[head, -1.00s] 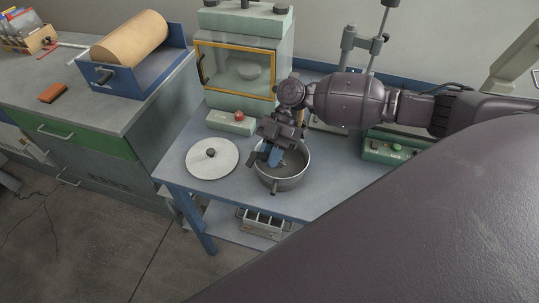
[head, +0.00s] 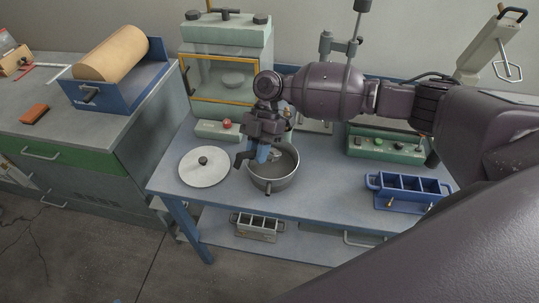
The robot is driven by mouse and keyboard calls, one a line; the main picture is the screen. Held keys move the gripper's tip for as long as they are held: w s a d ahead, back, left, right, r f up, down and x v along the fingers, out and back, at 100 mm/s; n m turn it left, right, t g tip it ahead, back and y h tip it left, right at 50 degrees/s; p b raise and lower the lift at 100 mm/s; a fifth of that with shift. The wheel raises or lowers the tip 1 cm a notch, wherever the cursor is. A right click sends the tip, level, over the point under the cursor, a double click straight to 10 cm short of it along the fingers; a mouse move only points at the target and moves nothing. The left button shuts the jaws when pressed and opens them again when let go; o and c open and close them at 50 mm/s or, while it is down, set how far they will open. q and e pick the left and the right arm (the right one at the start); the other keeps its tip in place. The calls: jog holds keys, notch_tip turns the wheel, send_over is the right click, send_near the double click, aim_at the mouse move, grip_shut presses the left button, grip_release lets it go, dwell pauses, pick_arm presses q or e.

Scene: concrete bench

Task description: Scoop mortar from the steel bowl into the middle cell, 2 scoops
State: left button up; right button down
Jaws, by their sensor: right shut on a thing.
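The steel bowl (head: 273,184) stands on the blue-grey bench, with grey mortar visible inside. My right gripper (head: 254,158) is over the bowl's left rim, pointing down. It is shut on a scoop, mostly hidden by the fingers; a blue part (head: 263,153) shows between them. I cannot tell whether the scoop holds mortar. The blue mould (head: 408,199) with three cells in a row sits at the right of the bench; its middle cell (head: 407,184) looks empty. My left gripper is not in view.
A green oven-like cabinet (head: 225,75) and a green control box (head: 390,148) stand behind. A grey mould (head: 256,228) is on the lower shelf. The bench between bowl and blue mould is clear.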

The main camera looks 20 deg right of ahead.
aim_at(251, 152)
jog(key=shift+r, duration=0.25)
jog(key=shift+s+a+r+t+h+p, duration=0.15)
jog(key=shift+a+r+t+h+p, duration=0.35)
jog(key=shift+h+p, duration=0.45)
jog(key=shift+s+a+r+t+h+p, duration=0.25)
jog(key=shift+t+h+p, duration=0.2)
jog(key=shift+h, duration=0.3)
jog(key=shift+a+t+h, duration=0.15)
jog(key=shift+t+h, duration=0.2)
jog(key=shift+h, duration=0.15)
jog(key=shift+r, duration=0.1)
jog(key=shift+s+m, duration=0.1)
jog(key=shift+m, duration=0.2)
